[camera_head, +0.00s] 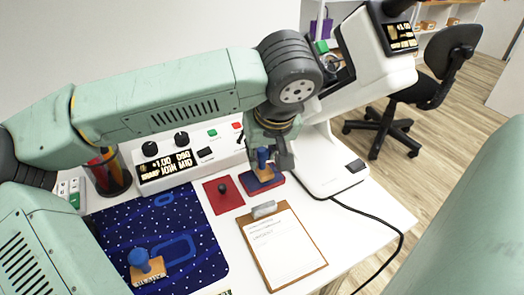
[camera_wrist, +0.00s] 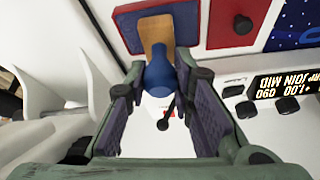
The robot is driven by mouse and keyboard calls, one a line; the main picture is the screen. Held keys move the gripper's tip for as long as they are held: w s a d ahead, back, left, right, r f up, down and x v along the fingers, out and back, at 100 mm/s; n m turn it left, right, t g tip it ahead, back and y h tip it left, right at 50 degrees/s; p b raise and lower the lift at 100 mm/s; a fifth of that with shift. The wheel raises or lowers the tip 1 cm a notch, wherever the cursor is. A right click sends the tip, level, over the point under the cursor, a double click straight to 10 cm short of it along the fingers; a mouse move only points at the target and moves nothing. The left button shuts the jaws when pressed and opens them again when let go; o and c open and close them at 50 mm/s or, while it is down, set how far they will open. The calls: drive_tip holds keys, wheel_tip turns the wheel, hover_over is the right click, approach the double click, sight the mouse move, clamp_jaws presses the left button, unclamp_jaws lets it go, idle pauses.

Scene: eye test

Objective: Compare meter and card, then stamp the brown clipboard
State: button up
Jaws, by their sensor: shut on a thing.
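My gripper (camera_head: 264,152) is shut on a stamp with a blue handle (camera_wrist: 160,76) and a wooden base (camera_wrist: 156,28). The stamp is over a blue ink pad with a red rim (camera_head: 275,182); I cannot tell whether it touches. The brown clipboard (camera_head: 318,262) lies in front of the pad, with a printed white sheet. The meter seems to be the white console; its lit display (camera_head: 165,166) reads about "SHARP JOIN MID +1.00 090" and also shows in the wrist view (camera_wrist: 283,93). I cannot identify the card; the sheet's text is too small to read.
A red lid with a dark knob (camera_head: 215,205) lies left of the pad. A second blue-handled stamp (camera_head: 146,263) stands on the starry blue mat (camera_head: 205,258). A large white instrument (camera_head: 335,165) stands at the right, its black cable crossing the table. My arm spans above the console.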

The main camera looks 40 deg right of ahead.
sight(262, 149)
drive_tip(key=shift+f+b, duration=0.45)
idle(1.5)
drive_tip(key=shift+r, duration=0.1)
drive_tip(key=shift+r+p, duration=2.4)
drive_tip(key=shift+r, duration=1.1)
drive_tip(key=shift+f, duration=0.15)
wheel_tip(262, 149, down, 7)
drive_tip(key=b, duration=0.5)
